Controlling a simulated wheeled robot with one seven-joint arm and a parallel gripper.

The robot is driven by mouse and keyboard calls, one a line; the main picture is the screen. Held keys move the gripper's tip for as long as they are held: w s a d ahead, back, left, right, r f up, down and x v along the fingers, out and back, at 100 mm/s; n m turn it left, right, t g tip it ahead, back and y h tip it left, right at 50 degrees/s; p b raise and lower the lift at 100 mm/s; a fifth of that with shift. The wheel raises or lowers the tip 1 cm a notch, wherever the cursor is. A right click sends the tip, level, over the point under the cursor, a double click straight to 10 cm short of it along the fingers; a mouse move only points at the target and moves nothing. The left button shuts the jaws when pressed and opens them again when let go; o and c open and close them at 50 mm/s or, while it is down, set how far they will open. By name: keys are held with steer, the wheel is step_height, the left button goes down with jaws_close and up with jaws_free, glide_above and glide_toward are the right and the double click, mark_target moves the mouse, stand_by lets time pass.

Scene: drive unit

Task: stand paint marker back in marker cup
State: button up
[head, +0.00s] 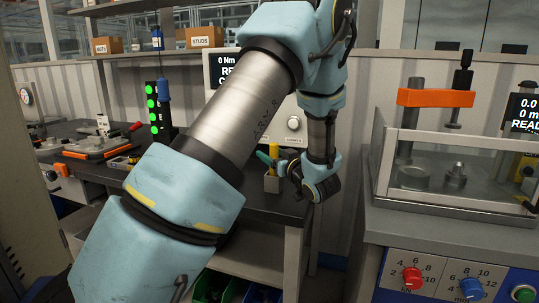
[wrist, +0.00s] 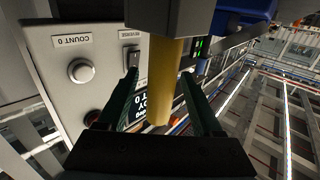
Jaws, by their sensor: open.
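The yellow paint marker (head: 273,154) stands upright in the small grey marker cup (head: 271,184) on the dark bench. In the wrist view the marker (wrist: 166,85) runs out of the grey cup (wrist: 170,14) at the top of the picture. My gripper (wrist: 160,76) is open, with one green finger on each side of the marker and a visible gap to each. In the head view my gripper (head: 268,163) reaches in from the right, just above the cup. The marker's lower end is hidden inside the cup.
A grey instrument box (head: 219,70) with a display and knob stands behind the cup. A press with a clear guard (head: 446,180) is at the right. A blue-handled tool (head: 163,90) hangs at the left, above a bench fixture (head: 97,145).

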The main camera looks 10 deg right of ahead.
steer(key=b+v, duration=0.2)
steer(key=v, duration=0.7)
steer(key=shift+s, duration=0.25)
steer(key=shift+d, duration=0.1)
